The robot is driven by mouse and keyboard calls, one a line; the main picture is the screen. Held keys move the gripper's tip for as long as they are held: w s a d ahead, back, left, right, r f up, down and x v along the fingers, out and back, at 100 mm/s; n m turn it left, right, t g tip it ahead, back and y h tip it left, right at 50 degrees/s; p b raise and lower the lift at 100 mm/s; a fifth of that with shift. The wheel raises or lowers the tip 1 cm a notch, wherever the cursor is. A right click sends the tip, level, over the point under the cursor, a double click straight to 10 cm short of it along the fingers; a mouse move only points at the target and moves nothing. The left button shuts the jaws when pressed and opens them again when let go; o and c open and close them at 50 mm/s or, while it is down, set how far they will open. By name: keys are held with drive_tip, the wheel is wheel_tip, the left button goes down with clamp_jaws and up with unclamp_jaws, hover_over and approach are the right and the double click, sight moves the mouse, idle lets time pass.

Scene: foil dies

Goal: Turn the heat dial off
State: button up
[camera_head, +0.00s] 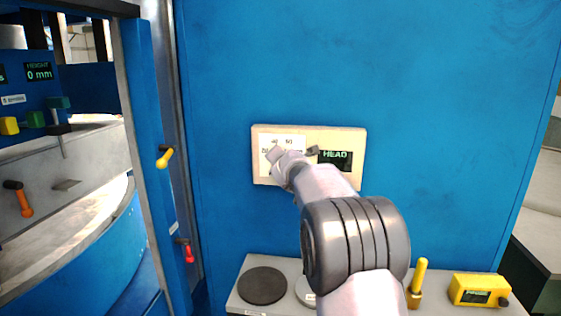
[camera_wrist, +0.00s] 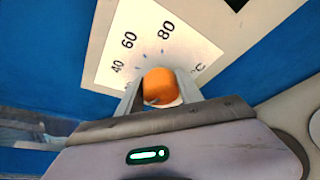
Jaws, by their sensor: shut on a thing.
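The heat dial is an orange knob (camera_wrist: 158,85) on a white scale card (camera_wrist: 140,40) marked 40, 60, 80 and C in the wrist view. My gripper (camera_wrist: 161,92) has one finger on each side of the knob and is shut on it. In the head view my gripper (camera_head: 277,157) is at the left half of a cream panel (camera_head: 352,181) on the blue wall and hides the knob. Part of the scale is covered, and I cannot tell where the dial points.
A dark display reading HEAD (camera_head: 335,158) is on the panel's right half. Below is a grey shelf (camera_head: 240,299) with a dark round plate (camera_head: 263,286), a yellow upright handle (camera_head: 420,272) and a yellow box (camera_head: 478,290). Yellow (camera_head: 165,158) and red (camera_head: 188,253) levers are at left.

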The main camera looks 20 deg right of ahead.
idle(0.5)
drive_tip(key=o, duration=1.4)
drive_tip(key=shift+s, duration=0.1)
drive_tip(key=shift+s+a+b, duration=0.2)
drive_tip(key=shift+s+b, duration=0.15)
drive_tip(key=shift+b, duration=0.05)
drive_tip(key=b+v, duration=0.2)
drive_tip(key=v, duration=1.4)
drive_tip(key=shift+s+r, duration=0.1)
drive_tip(key=shift+s, duration=0.1)
